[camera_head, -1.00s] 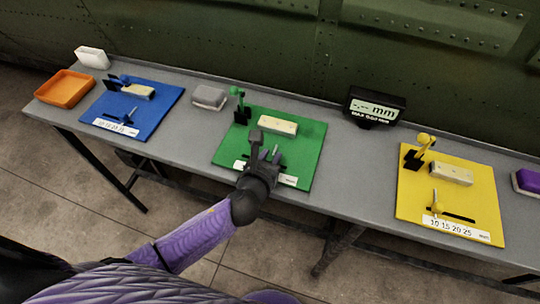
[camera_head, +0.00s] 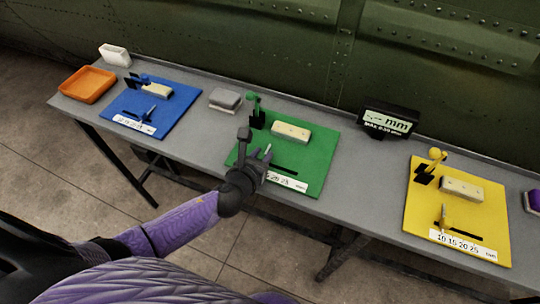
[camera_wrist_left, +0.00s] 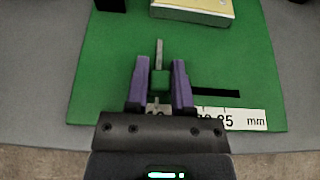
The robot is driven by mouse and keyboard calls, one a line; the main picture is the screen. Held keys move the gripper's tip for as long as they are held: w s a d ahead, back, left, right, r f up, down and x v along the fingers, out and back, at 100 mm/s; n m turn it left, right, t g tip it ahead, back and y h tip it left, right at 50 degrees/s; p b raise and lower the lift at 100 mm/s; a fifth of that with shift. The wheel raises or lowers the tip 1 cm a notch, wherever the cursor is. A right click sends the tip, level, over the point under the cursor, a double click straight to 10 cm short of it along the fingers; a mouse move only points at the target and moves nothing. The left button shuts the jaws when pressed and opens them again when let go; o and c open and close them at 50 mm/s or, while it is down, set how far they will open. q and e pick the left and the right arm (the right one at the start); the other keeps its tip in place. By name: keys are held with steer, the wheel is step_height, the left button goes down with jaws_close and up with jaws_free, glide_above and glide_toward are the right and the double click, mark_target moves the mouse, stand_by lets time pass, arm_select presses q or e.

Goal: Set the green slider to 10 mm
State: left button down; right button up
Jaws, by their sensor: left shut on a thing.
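The green board (camera_head: 318,172) lies on the grey bench and carries a dark slot and a white mm scale (camera_head: 288,182). My left gripper (camera_head: 254,160) is over the front left part of this board. In the left wrist view its two purple fingers (camera_wrist_left: 160,88) are shut on the green slider (camera_wrist_left: 160,80), whose grey pin points away toward the back. The scale (camera_wrist_left: 240,118) shows 25 right of the fingers; its lower numbers are hidden behind the gripper, so the slider's reading cannot be told. The slot (camera_wrist_left: 218,93) runs free to the right. My right gripper is not in view.
A pale block (camera_head: 291,132) and a green clamp (camera_head: 255,112) stand at the back of the green board. The blue board (camera_head: 180,110) is left, the yellow board (camera_head: 430,215) right. A display (camera_head: 388,122) stands behind, showing dashes and mm.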

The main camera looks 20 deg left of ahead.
arm_select(q)
steer(key=shift+a, duration=0.15)
steer(key=shift+c, duration=2.4)
jaws_free()
steer(key=shift+a, duration=0.15)
steer(key=shift+s+r, duration=0.1)
steer(key=shift+s, duration=0.1)
steer(key=p+v, duration=0.2)
steer(key=v, duration=0.7)
steer(key=shift+s+p, duration=0.25)
steer(key=shift+p, duration=0.1)
